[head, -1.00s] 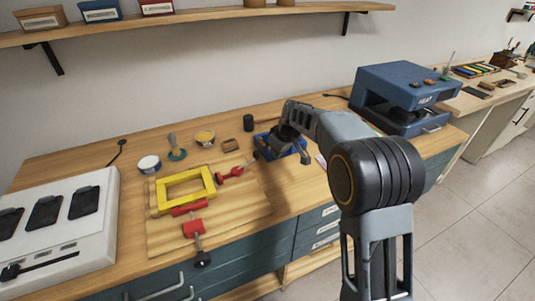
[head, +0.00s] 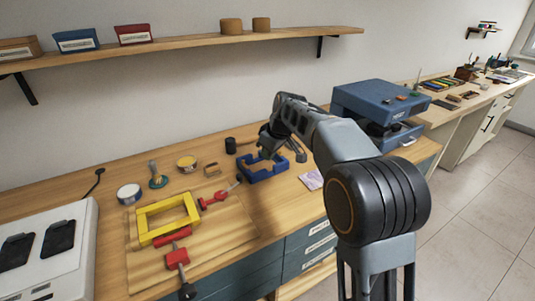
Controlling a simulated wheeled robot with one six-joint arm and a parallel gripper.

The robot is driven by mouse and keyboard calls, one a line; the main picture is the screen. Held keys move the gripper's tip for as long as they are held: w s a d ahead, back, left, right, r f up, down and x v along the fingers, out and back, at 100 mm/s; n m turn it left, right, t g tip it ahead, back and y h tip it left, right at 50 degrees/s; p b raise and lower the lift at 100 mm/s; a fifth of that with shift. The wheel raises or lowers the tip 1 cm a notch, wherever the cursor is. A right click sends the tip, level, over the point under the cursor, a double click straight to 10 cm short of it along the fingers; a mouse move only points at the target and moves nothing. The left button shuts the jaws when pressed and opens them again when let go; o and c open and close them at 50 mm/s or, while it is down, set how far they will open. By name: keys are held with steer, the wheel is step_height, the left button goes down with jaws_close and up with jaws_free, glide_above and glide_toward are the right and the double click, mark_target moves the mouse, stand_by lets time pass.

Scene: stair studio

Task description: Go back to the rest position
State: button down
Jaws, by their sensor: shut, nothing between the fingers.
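My gripper (head: 268,150) is at the end of my arm, above the back part of the wooden bench (head: 80,190). It is small and dark here, and its fingertips are hard to make out. It looks empty. A blue open tray-like piece (head: 265,175) lies on the bench just below and in front of it. I cannot tell whether the gripper touches it. My arm reaches from the right foreground over the bench.
A yellow frame (head: 168,218) with red clamps (head: 177,258) lies on a wooden board at the left. A blue press (head: 380,108) stands behind my arm at the right. A shelf (head: 190,48) runs along the wall. Open floor (head: 480,190) lies at the right.

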steer(key=s+d+f+m+h, duration=0.1)
steer(key=s+d+f+m, duration=0.2)
steer(key=s+f+m, duration=0.2)
steer(key=s+d+r+m+p, duration=0.1)
steer(key=s+d, duration=0.2)
steer(key=s, duration=0.4)
steer(key=s+d+r+m+h+p, duration=0.1)
steer(key=s+d+m+p, duration=0.1)
steer(key=s, duration=0.5)
steer(key=s+d+r+m+t+h+p, duration=0.1)
steer(key=s+d+r+m, duration=0.1)
steer(key=s, duration=0.6)
steer(key=shift+d+p, duration=0.35)
steer(key=shift+d, duration=0.5)
